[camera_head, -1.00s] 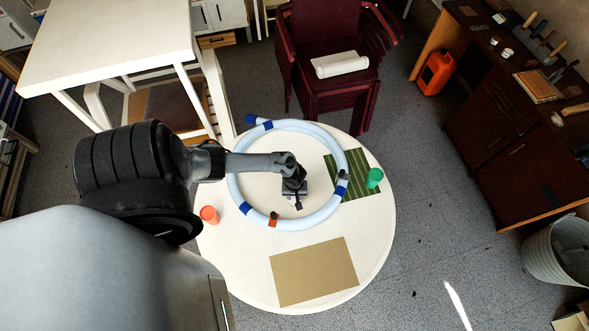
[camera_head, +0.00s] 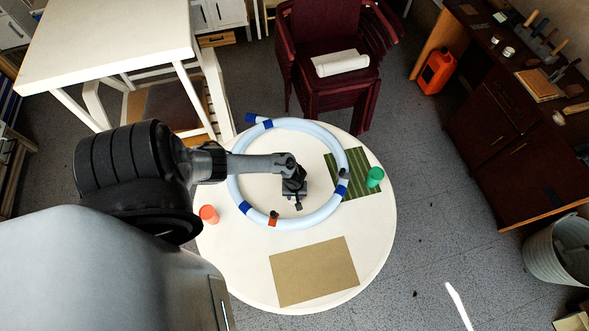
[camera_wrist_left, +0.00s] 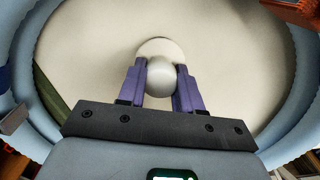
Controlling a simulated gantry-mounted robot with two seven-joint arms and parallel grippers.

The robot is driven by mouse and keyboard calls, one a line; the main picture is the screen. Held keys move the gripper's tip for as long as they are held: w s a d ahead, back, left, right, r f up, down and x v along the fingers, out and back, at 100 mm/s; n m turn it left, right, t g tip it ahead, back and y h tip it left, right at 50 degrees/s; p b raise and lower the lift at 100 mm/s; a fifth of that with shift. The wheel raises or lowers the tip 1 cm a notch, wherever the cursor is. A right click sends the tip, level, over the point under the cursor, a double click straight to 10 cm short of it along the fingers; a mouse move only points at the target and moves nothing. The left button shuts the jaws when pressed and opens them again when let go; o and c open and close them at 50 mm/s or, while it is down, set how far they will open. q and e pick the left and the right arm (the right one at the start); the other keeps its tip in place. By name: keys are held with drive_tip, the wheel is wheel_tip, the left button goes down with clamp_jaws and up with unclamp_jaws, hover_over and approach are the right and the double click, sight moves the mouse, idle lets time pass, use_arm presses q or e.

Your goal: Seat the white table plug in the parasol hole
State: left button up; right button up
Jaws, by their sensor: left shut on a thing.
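The white plug (camera_wrist_left: 160,80) shows in the left wrist view as a round white knob with a pale disc (camera_wrist_left: 158,47) behind it. My left gripper (camera_wrist_left: 160,82) has its two purple fingers shut on the knob, one on each side. In the head view my left gripper (camera_head: 296,200) is over the middle of the round white table (camera_head: 375,225), inside the blue ring. The plug is hidden there by my wrist. The parasol hole is not visible, and I cannot tell whether the plug is in it. My right gripper is not in view.
A pale blue ring (camera_head: 236,190) with dark blue bands lies around my left gripper on the table. An orange cup (camera_head: 209,214), a green cup (camera_head: 375,177), a striped green mat (camera_head: 355,187) and a tan mat (camera_head: 313,272) are also on the table.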

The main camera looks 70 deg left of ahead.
use_arm(q)
drive_tip(key=shift+f+b, duration=0.7)
drive_tip(key=shift+f, duration=0.35)
drive_tip(key=o, duration=1.1)
drive_tip(key=shift+r, duration=0.2)
wheel_tip(320, 180, up, 9)
drive_tip(key=p, duration=0.3)
drive_tip(key=shift+f+p, duration=0.15)
drive_tip(key=shift+p, duration=0.25)
drive_tip(key=shift+r, duration=0.9)
